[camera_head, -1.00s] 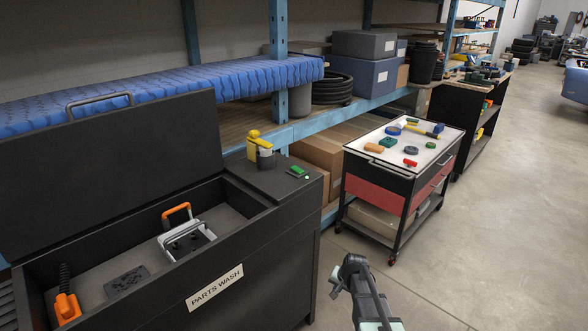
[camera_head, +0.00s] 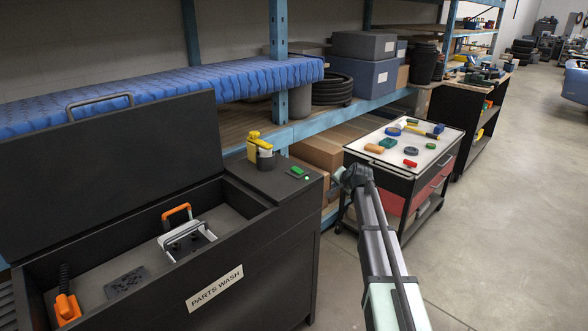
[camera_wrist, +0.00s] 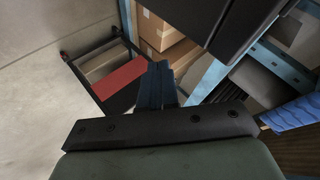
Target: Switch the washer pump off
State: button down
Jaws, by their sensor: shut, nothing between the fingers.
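The parts washer (camera_head: 275,262) is a black open-lidded cabinet at the left of the head view, with a "PARTS WASH" label on its front. On its right-hand top ledge is a small green switch (camera_head: 297,171) with a lit green light (camera_head: 307,178) beside it. My gripper (camera_head: 350,178) is in the air right of that ledge, apart from the switch and in front of the cart. In the wrist view my dark blue fingers (camera_wrist: 158,72) are together and empty. The switch cannot be made out in the wrist view.
A yellow-topped container (camera_head: 260,150) stands on the ledge just behind the switch. An orange-handled basket (camera_head: 184,235) sits in the washer basin. The tool cart (camera_head: 362,159) stands close behind my gripper. Blue shelving (camera_head: 335,120) runs along the back. Open floor (camera_head: 510,220) lies to the right.

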jog(key=w+a+r, duration=0.2)
jog(key=a+r, duration=0.3)
jog(key=r, duration=0.4)
notch_tip(320, 180, up, 10)
jog(key=n+y, duration=0.1)
jog(key=n, duration=0.1)
send_over(296, 169)
jog(key=s+d, duration=0.1)
jog(key=shift+s+f, duration=0.1)
jog(key=shift+s, duration=0.05)
jog(key=shift+f, duration=0.15)
jog(key=shift+w+a+f, duration=0.15)
jog(key=shift+f, duration=1.25)
jog(key=shift+w+a+f, duration=0.1)
jog(key=shift+w+f, duration=0.05)
jog(key=shift+f, duration=1.3)
jog(key=shift+w+a+f, duration=0.15)
jog(key=shift+f, duration=1.25)
jog(key=shift+a+f, duration=0.1)
jog(key=shift+f, duration=0.65)
jog(key=shift+r, duration=0.1)
jog(key=shift+r, duration=0.65)
jog(key=shift+r, duration=0.1)
